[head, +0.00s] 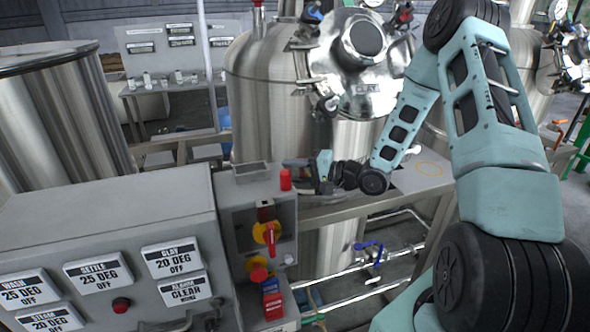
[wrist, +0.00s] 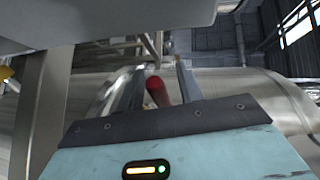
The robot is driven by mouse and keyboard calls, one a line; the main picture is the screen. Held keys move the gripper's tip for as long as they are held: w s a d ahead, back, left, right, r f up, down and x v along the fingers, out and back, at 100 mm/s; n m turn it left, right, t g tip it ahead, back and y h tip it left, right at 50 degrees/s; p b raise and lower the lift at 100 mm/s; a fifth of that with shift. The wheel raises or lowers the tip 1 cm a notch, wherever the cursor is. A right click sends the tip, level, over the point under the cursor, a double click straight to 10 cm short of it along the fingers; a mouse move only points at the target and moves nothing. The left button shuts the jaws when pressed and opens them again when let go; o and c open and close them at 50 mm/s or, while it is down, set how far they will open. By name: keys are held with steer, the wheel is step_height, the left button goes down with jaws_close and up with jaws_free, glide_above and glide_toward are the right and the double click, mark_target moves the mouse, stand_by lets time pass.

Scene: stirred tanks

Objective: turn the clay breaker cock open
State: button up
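My gripper (head: 300,165) is beside a red upright cylinder (head: 285,180) on top of the grey valve box. In the wrist view my gripper (wrist: 161,75) has its two fingers apart, with a red rounded thing (wrist: 157,92) showing between them. It sits closer to the left finger; contact cannot be told. The grey box (head: 228,222) has a red handle on a yellow plate (head: 268,236) in its recess and a second red and yellow one (head: 258,271) lower down. No readable label marks the breaker cock.
A grey panel (head: 110,215) with several readouts, including CLAY 20 DEG OFF (head: 173,258), stands at the front left. Steel tanks (head: 265,115) and a blue-handled pipe valve (head: 367,245) lie behind and right. A frame rail (head: 375,207) runs under my arm.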

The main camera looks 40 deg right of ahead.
jaws_close()
steer(key=shift+s+d+r+n+g+y+p, duration=0.2)
steer(key=shift+n+g+y+p, duration=0.2)
steer(key=shift+n+y+p, duration=0.3)
steer(key=shift+s+d+f+n+g+y+p, duration=0.1)
steer(key=shift+s+d+n+g+y+p, duration=0.05)
steer(key=shift+n+g+y+p, duration=0.2)
steer(key=shift+s+d+f+n+g+y+p, duration=0.1)
steer(key=shift+n+g+y+p, duration=0.15)
steer(key=shift+g+y+p, duration=0.15)
jaws_free()
steer(key=b+v, duration=0.5)
steer(key=v, duration=1.2)
steer(key=shift+d+b, duration=0.2)
steer(key=shift+b, duration=0.15)
steer(key=shift+s, duration=0.15)
